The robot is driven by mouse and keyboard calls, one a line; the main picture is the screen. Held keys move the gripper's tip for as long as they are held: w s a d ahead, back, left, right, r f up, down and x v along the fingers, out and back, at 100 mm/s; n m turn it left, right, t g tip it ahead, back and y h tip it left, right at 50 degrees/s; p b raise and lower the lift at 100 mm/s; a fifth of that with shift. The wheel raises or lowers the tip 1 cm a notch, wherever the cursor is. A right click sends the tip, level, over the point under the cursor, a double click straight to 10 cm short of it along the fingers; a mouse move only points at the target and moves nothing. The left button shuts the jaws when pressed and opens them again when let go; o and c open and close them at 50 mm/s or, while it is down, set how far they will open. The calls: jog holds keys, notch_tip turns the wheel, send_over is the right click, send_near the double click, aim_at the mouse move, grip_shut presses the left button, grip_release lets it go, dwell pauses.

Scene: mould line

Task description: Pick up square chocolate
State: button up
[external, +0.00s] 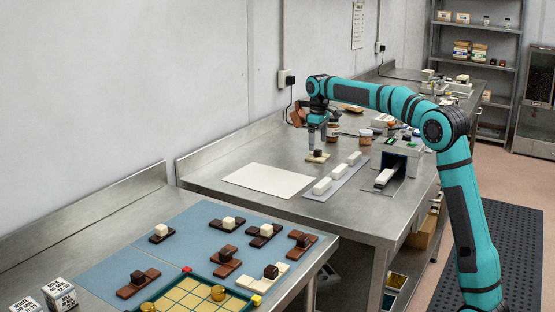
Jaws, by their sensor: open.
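My gripper (318,146) points down over the far steel table, its fingers apart. Directly below it is a small dark brown block (318,153), which looks like the square chocolate, on a pale beige piece (317,160). The fingertips are very close to the block; I cannot tell whether they touch it or straddle it. The block is partly hidden by the fingers. Other small dark and cream blocks, such as a cream one (161,230) and a dark one (138,277), sit on bars on the blue mat (195,246) of the near table.
A white sheet (268,181) lies left of the gripper. Several white bars (322,186) stand in a row on a grey strip to the right. A green-rimmed tray (222,273) is nearer.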

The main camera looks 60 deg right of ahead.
aim_at(318, 150)
jog(key=shift+s+f, duration=0.1)
jog(key=shift+f, duration=2.3)
jog(key=c, duration=1.2)
jog(key=shift+c, duration=0.2)
jog(key=shift+r, duration=0.15)
